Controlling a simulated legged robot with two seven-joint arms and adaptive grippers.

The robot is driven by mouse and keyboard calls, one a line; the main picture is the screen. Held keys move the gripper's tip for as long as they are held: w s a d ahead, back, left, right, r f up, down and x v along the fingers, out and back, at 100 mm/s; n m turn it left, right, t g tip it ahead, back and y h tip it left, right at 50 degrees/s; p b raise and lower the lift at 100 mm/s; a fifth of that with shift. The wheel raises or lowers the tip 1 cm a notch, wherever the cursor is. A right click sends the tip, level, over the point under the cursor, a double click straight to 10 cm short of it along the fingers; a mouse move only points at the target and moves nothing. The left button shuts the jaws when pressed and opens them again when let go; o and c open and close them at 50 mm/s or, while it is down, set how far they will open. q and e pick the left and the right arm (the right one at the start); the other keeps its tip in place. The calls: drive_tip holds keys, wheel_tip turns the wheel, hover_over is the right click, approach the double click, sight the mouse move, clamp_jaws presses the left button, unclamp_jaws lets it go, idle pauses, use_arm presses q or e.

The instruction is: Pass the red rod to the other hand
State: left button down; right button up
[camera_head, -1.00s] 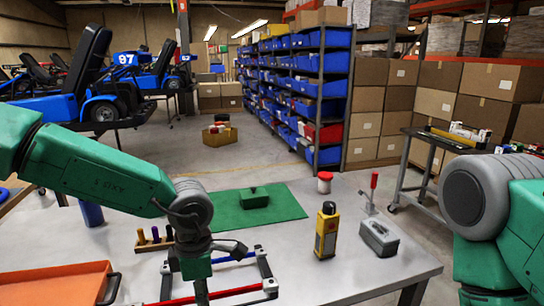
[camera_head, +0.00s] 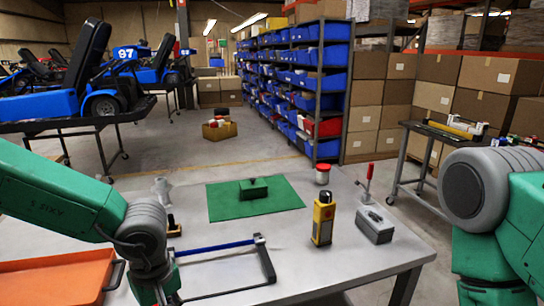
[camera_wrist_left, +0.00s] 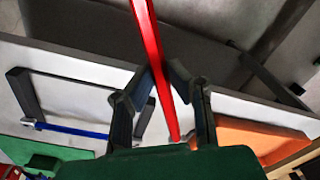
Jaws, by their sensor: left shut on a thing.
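My left gripper shows in the left wrist view (camera_wrist_left: 162,88), its two dark fingers shut on the red rod (camera_wrist_left: 148,38). The rod runs from the top edge down between the fingers. The rod does not show in the head view, where my left wrist reaches down at the lower left and the fingertips are out of sight.
An orange tray (camera_head: 62,278) lies at the left front. A green mat (camera_head: 284,194) bears a green block (camera_head: 254,188). A yellow device (camera_head: 323,220), a grey box (camera_head: 376,225) and a red-handled clamp (camera_head: 367,182) stand at the right. The table between frame and mat is clear.

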use_arm(q)
drive_tip(key=s+a+f+m, duration=0.1)
drive_tip(key=s+a+m, duration=0.35)
drive_tip(key=m, duration=0.45)
wheel_tip(320, 180, down, 8)
drive_tip(key=d+b, duration=0.1)
drive_tip(key=b, duration=0.6)
drive_tip(key=shift+s+d+r, duration=0.2)
drive_tip(key=shift+s+r, duration=0.05)
